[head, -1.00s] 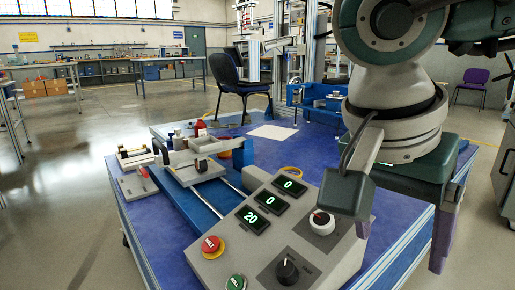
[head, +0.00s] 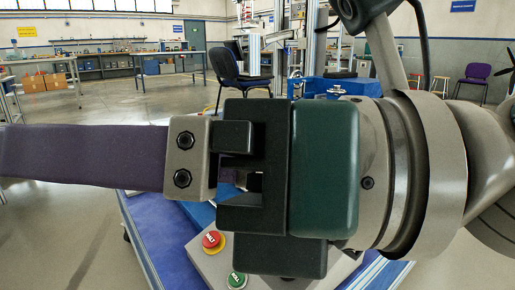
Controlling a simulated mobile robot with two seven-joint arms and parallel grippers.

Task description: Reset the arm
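My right arm (head: 410,175) comes in from the right and lies level across the middle of the view, close to the camera. Its gripper (head: 15,152) points left, with one long purple finger reaching the left edge of the picture. I see the gripper side on, so the second finger is hidden and the gap cannot be judged. My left gripper is not in view.
The arm hides most of the blue table (head: 150,225) and its control panel (head: 207,264). A red button (head: 212,241) and a green button (head: 236,280) show below it. A dark chair (head: 236,75) stands behind. Open floor lies left.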

